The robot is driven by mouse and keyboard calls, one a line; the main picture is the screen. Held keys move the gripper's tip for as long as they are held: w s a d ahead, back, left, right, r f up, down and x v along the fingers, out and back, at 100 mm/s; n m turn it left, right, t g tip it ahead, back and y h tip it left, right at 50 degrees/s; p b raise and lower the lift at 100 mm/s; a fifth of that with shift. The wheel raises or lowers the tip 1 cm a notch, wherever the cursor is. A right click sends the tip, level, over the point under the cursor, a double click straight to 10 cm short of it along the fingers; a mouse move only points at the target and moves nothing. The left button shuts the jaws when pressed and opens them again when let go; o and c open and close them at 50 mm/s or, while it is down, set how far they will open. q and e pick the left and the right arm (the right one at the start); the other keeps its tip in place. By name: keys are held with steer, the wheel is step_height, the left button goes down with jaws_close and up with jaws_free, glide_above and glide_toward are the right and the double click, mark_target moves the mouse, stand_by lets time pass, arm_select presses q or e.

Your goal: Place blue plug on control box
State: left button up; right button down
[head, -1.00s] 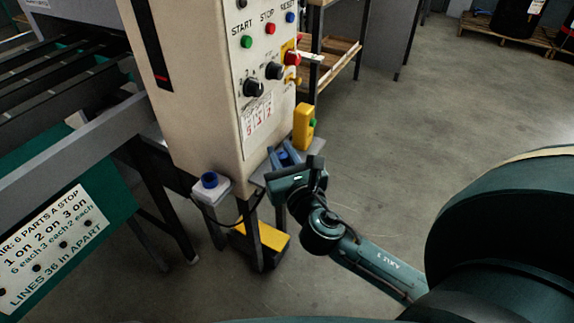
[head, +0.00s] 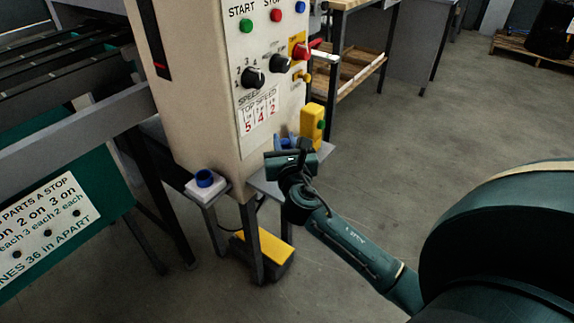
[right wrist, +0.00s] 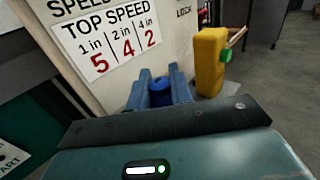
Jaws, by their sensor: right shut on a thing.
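The control box (head: 205,110) is a tall beige cabinet with buttons and knobs; its lower front face also shows in the right wrist view (right wrist: 125,80). My right gripper (head: 288,143) is beside its lower right corner, over a small grey shelf. In the right wrist view, my right gripper's blue fingers (right wrist: 160,88) are shut on a darker blue round plug (right wrist: 160,93). The plug is mostly hidden in the head view. My left gripper is not in view.
A yellow box with a green button (head: 312,122) stands just behind my right gripper. A yellow pedal (head: 264,246) is on the floor below. Open floor lies to the right.

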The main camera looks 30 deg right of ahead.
steer(key=shift+f, duration=0.55)
step_height(320, 180, down, 5)
steer(key=shift+r+b, duration=0.1)
steer(key=shift+b, duration=1.1)
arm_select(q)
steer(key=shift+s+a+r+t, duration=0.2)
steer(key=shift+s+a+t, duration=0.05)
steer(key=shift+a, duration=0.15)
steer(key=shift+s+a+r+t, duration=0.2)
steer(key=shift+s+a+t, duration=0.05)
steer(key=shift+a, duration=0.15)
arm_select(e)
steer(key=shift+f, duration=0.2)
steer(key=c, duration=1.3)
jaws_free()
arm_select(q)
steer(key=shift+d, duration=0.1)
arm_select(e)
steer(key=shift+o, duration=0.2)
